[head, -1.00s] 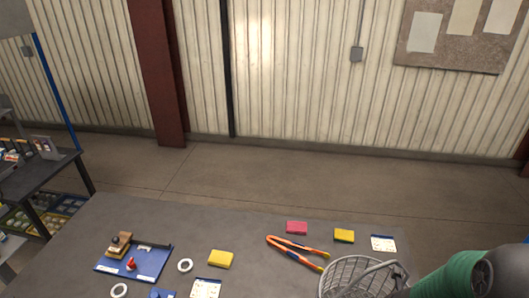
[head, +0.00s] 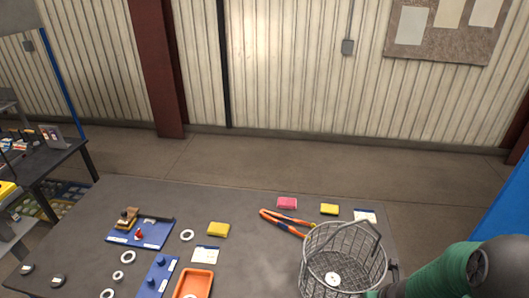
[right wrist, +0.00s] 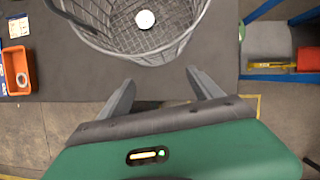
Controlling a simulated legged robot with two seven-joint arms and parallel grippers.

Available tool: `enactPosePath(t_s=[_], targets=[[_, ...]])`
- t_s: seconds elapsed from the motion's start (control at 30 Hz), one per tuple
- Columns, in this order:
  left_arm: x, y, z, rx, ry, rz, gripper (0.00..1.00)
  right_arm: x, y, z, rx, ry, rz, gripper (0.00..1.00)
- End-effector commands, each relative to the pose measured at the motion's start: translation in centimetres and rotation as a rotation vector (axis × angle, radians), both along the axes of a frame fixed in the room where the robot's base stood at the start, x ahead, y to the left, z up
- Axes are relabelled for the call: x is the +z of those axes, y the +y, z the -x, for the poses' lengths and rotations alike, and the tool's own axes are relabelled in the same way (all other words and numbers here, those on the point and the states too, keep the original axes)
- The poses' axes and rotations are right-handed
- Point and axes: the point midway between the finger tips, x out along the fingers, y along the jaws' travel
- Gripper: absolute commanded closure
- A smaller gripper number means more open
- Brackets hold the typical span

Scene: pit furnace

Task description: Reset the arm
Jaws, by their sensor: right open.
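My right gripper (right wrist: 160,80) is open and empty in the right wrist view. Its two dark fingers are spread just in front of the rim of a wire basket (right wrist: 113,37), apart from each other with bare table edge and floor between them. The basket also stands at the right front of the table in the head view (head: 343,262), with a white round piece (right wrist: 145,19) lying on its mesh bottom. My right arm comes in at the lower right of the head view, in green and dark grey; its fingers are hardly visible there. My left gripper is not in view.
The grey table (head: 90,230) holds a blue fixture board (head: 152,236), an orange tray (head: 194,284), several white rings, yellow and pink sponges and orange-handled pliers (head: 285,223). A dark side bench (head: 60,160) stands at the left. Open floor lies behind the table.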

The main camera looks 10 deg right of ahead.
Motion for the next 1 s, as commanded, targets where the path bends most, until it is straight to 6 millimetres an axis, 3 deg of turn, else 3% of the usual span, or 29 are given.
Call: enactPosePath(t_s=[0.27, 0.57, 0.77, 0.9, 1.0], targets=[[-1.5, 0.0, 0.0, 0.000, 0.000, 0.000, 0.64, -0.4, 0.8, -0.4, -0.280, -0.019, -0.073, 0.26], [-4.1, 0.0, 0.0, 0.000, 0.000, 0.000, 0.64, -1.0, 2.9, -0.5, -0.855, -0.070, -0.251, 0.26], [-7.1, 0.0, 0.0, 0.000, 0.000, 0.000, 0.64, -2.2, 6.4, 0.4, -1.488, -0.122, -0.481, 0.26], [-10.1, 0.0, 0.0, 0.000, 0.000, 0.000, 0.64, -3.8, 11.1, 2.2, -2.141, -0.128, -0.727, 0.26], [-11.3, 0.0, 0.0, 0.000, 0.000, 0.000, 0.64, -4.4, 14.3, 3.6, -2.538, -0.099, -0.851, 0.26]])
